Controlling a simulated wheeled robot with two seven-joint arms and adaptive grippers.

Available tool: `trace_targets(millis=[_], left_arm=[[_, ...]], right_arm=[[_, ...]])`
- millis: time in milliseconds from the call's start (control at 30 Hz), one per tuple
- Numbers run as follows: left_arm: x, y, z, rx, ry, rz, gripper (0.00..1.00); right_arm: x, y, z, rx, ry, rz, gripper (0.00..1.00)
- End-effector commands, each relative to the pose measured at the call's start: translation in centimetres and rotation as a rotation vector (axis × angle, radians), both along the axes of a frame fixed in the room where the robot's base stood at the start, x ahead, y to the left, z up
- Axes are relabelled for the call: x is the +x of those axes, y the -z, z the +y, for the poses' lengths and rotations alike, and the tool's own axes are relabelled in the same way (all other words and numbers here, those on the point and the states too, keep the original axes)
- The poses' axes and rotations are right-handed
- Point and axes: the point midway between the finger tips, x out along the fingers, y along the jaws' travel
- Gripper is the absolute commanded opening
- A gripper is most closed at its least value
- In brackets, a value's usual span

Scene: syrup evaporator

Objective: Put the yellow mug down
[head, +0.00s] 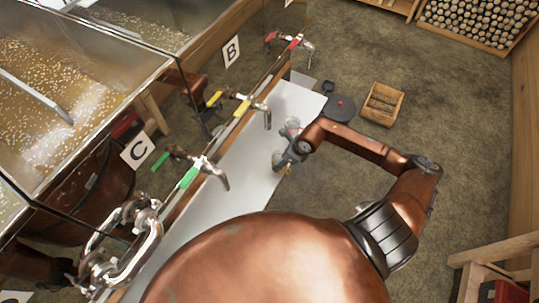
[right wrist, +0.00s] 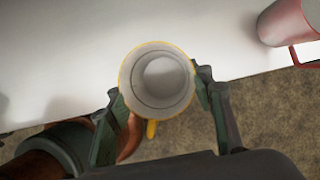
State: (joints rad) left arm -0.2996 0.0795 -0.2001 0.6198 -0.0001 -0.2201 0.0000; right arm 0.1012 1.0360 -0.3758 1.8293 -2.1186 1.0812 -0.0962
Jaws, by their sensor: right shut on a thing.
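The yellow mug (right wrist: 157,82) is in the right wrist view, seen from above, with a yellow rim, a pale empty inside and a yellow handle pointing down in the picture. My right gripper (right wrist: 158,88) is shut on it, one finger on each side. The mug is over the front edge of the white bench (right wrist: 60,60); I cannot tell whether it touches the bench. In the head view my right gripper (head: 282,160) is at the right edge of the bench (head: 245,150), and the mug is mostly hidden. My left gripper is not in view.
A red mug (right wrist: 287,22) stands on the bench at the right in the wrist view. Taps with green (head: 189,177), yellow (head: 242,108) and red (head: 293,43) handles overhang the bench's left side. A wooden crate (head: 382,104) is on the floor.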

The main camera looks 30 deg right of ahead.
Motion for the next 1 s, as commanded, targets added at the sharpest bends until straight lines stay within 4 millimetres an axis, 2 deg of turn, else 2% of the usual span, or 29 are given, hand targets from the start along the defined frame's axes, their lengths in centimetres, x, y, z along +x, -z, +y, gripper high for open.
trace_targets(millis=[33, 233, 467, 567, 933, 967, 1000], left_arm=[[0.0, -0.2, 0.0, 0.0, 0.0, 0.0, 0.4], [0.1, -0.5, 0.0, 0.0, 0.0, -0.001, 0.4], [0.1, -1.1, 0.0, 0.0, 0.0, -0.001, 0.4], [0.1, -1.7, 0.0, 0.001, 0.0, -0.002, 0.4], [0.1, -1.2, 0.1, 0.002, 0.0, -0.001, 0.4], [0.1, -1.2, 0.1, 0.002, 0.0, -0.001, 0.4], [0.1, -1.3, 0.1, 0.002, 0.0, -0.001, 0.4]], right_arm=[[0.8, -0.2, 0.5, 0.002, 0.0, -0.002, 0.21], [2.1, -0.1, 1.3, 0.001, -0.001, -0.001, 0.21], [5.1, -0.2, 3.0, 0.002, 0.0, -0.002, 0.21], [4.9, 0.4, 2.9, 0.001, 0.001, 0.001, 0.21], [4.9, 1.0, 2.8, -0.001, -0.001, -0.001, 0.21], [4.8, 1.0, 2.8, 0.0, -0.001, 0.0, 0.49], [4.8, 0.9, 2.8, 0.0, -0.001, 0.0, 0.52]])
